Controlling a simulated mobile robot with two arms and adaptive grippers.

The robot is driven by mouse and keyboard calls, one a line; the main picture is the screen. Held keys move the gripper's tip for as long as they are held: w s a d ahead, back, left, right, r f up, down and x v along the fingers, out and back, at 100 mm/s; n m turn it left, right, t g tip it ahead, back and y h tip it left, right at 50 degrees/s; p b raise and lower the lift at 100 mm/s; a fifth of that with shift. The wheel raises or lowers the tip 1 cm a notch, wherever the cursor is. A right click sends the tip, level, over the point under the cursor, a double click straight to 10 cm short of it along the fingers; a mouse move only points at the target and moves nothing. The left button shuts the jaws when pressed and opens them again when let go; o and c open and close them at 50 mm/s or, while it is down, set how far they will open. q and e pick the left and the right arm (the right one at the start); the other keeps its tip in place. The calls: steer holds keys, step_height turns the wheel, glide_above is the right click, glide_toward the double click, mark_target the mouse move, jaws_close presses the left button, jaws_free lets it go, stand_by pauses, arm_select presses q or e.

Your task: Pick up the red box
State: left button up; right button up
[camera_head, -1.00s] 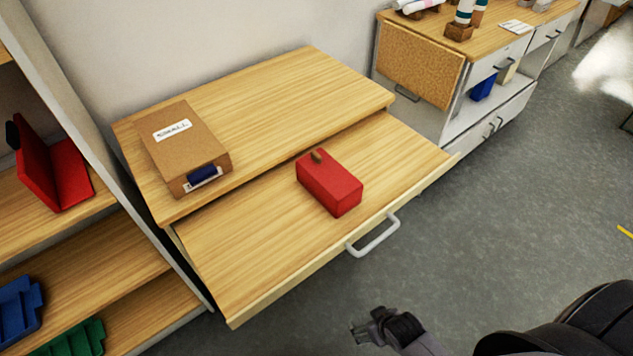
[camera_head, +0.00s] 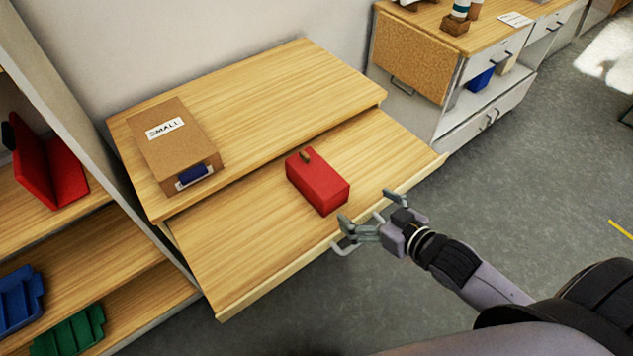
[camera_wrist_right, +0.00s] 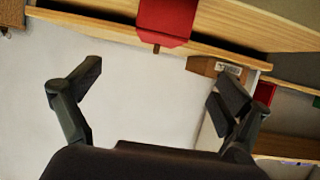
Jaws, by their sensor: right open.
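The red box (camera_head: 318,182), with a small brown tab on top, lies on the pulled-out wooden board (camera_head: 245,240) of the desk. It also shows at the top of the right wrist view (camera_wrist_right: 168,20). My right gripper (camera_head: 368,208) is open and empty, just right of the red box and near the board's front edge and handle. Its two spread fingers also show in the wrist view (camera_wrist_right: 160,88), with the red box beyond them and nothing between them. My left gripper is not in view.
A brown carton (camera_head: 172,145) marked "SMALL" stands on the upper desk surface (camera_head: 270,85). A light handle (camera_head: 346,249) sticks out from the board's front. A shelf at the left holds a red holder (camera_head: 55,180), a blue bin (camera_head: 18,300) and a green bin (camera_head: 75,332). The board around the red box is clear.

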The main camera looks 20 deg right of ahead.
steer(key=p, duration=0.2)
glide_toward(317, 173)
steer(key=w, duration=0.1)
steer(key=w+f, duration=0.1)
steer(key=w+a, duration=0.1)
steer(key=shift+w+f+t, duration=0.2)
steer(key=shift+f+t, duration=0.1)
steer(key=shift+f, duration=0.05)
steer(key=shift+w+a+f, duration=0.1)
steer(key=shift+w+a, duration=0.05)
steer(key=shift+w, duration=0.35)
steer(key=p+x, duration=0.1)
steer(key=x, duration=0.3)
steer(key=shift+f, duration=0.15)
steer(key=shift+c, duration=0.4)
steer(key=c, duration=1.6)
